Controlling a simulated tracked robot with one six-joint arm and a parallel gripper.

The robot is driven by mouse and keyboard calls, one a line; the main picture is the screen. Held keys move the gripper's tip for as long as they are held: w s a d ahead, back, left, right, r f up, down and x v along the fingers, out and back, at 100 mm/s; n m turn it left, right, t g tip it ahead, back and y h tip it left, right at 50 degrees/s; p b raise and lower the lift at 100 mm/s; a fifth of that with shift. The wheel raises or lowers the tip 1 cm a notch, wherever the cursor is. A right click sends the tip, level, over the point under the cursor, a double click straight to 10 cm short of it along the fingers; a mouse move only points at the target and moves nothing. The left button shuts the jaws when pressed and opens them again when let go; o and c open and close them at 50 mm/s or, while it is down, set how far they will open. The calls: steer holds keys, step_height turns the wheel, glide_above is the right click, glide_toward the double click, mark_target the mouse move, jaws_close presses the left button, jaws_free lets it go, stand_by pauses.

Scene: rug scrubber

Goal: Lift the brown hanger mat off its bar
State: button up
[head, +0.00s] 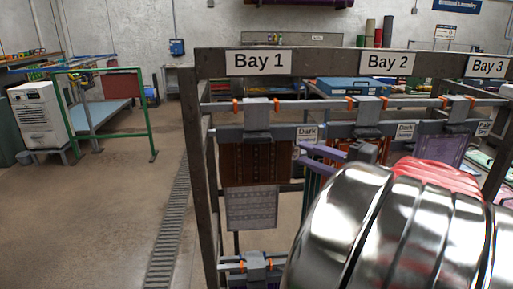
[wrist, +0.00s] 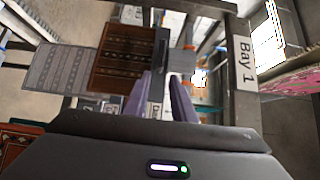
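The brown patterned mat (head: 245,165) hangs under Bay 1 in the head view, below a grey block (head: 257,113) at the upper bar (head: 222,106). It also shows in the wrist view (wrist: 124,58), left of and beyond my fingers. My gripper (head: 316,165) has two purple fingers and is just right of the mat in the head view. In the wrist view my gripper (wrist: 162,98) has its fingers apart, with no mat between them. A label reading "Dark" (head: 307,132) is on the grey rail near the fingers. Whether a finger touches the mat cannot be told.
A pale grey mat (head: 252,208) hangs below the brown one. The dark rack post (head: 197,180) stands left of it. Orange-brown and purple mats (head: 440,150) hang in the bays to the right, partly hidden by my arm.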

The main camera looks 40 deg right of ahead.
mark_target(268, 141)
steer(key=shift+w+a, duration=0.2)
steer(key=shift+w, duration=1.05)
steer(key=shift+w+a, duration=0.15)
steer(key=shift+w, duration=1.05)
steer(key=shift+w+a, duration=0.2)
steer(key=shift+w, duration=1.05)
steer(key=shift+w+a, duration=0.2)
steer(key=shift+w, duration=0.65)
steer(key=shift+w+a, duration=0.15)
steer(key=shift+w, duration=0.7)
steer(key=shift+w+a, duration=0.2)
steer(key=shift+w, duration=0.65)
steer(key=shift+c, duration=0.5)
jaws_close()
